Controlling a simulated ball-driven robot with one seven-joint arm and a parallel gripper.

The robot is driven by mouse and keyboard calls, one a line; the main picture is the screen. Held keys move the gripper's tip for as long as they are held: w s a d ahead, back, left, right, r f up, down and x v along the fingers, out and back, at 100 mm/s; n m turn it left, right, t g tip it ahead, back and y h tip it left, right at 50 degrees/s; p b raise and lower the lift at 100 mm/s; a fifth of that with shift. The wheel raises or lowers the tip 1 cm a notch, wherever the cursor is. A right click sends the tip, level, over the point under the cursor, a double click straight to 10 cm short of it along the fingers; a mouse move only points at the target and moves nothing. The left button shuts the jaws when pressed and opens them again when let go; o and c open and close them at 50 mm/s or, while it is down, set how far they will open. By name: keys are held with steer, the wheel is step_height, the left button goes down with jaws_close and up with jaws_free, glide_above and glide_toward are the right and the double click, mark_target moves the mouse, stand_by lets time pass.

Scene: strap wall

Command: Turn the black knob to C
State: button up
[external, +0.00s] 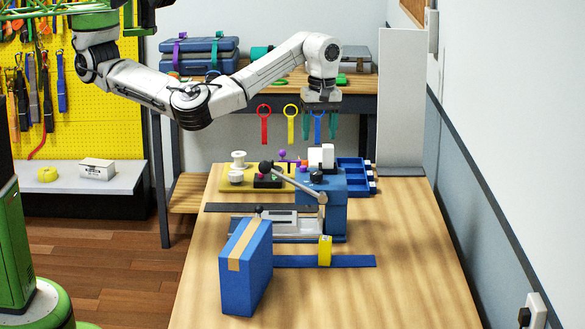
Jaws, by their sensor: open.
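My gripper (322,106) hangs open and empty at the end of my arm, above the back part of the wooden bench. Below it stands a blue machine block (333,205) with a small black knob (316,175) on top. A grey lever (294,182) with a black ball end (266,167) slopes across the front of the machine. Another small dark knob (258,210) shows behind the blue box. I cannot tell which dark knob is the one meant. No letter C or other dial marks are readable. My gripper is apart from all of them.
A blue box with a tan strap (241,260) stands at the front left of the wooden bench (390,290). A blue strap (350,261) with a yellow buckle (325,251) lies beside it. White spools (238,167) and blue bins (355,172) stand behind. Coloured straps (291,122) hang behind my gripper. The front right is clear.

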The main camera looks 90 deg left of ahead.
mark_target(316, 172)
steer(key=shift+m+t, duration=0.3)
steer(key=shift+m, duration=0.3)
steer(key=f, duration=1)
steer(key=shift+s+f+p, duration=0.3)
steer(key=shift+p, duration=0.05)
steer(key=shift+c, duration=0.3)
steer(key=c, duration=1)
steer(key=shift+a+r+m+p, duration=0.1)
steer(key=shift+r+m+p, duration=0.05)
steer(key=shift+m+p, duration=0.55)
steer(key=o, duration=1.1)
steer(key=shift+c, duration=0.2)
